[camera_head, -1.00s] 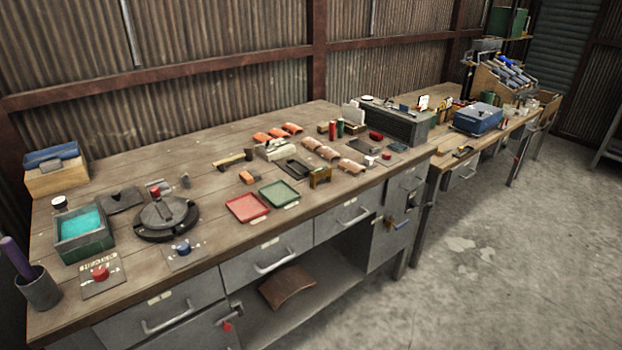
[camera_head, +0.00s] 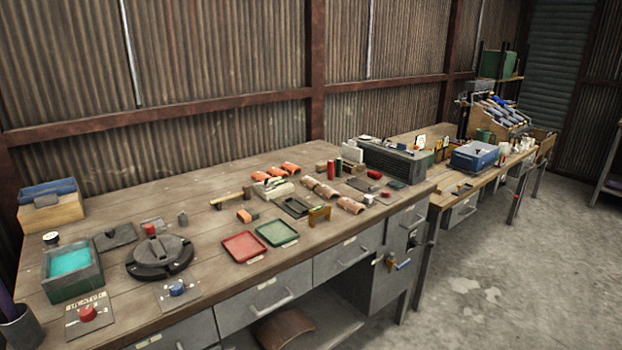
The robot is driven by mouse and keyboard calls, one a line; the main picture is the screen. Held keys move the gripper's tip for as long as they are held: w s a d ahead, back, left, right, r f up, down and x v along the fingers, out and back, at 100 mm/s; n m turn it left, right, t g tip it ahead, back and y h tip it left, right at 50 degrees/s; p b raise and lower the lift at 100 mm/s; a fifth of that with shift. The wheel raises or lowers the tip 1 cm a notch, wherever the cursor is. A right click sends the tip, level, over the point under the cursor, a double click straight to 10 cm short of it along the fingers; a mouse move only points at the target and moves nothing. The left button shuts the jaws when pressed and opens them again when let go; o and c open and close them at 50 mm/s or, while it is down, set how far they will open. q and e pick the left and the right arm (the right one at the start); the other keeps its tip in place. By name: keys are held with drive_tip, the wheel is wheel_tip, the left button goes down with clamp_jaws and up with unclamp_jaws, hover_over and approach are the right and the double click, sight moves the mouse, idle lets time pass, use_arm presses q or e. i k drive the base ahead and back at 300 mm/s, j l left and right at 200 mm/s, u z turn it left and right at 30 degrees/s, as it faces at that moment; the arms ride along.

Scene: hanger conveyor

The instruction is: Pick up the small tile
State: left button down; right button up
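No gripper of mine shows in this view. Several small curved tiles lie on the workbench. Orange curved pieces (camera_head: 275,172) form a row at the back, and paler brown ones (camera_head: 326,192) form a row in front of them to the right. A larger brown curved piece (camera_head: 285,328) lies on the shelf under the bench, partly cut off by the lower edge of the picture. I cannot tell which of these is the small tile.
The wooden workbench (camera_head: 130,205) runs along a corrugated wall. A red tray (camera_head: 244,247) and a green tray (camera_head: 277,233) lie near its front edge. A dark round turntable (camera_head: 160,257) and a teal-filled box (camera_head: 71,272) stand at left. Open concrete floor (camera_head: 480,290) lies at right.

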sight(308, 181)
drive_tip(key=u, duration=1.35)
drive_tip(key=z, duration=1.35)
drive_tip(key=i+l+u, duration=0.2)
drive_tip(key=l+u, duration=0.2)
drive_tip(key=i+l+u, duration=0.15)
drive_tip(key=l+u, duration=0.25)
drive_tip(key=j, duration=0.1)
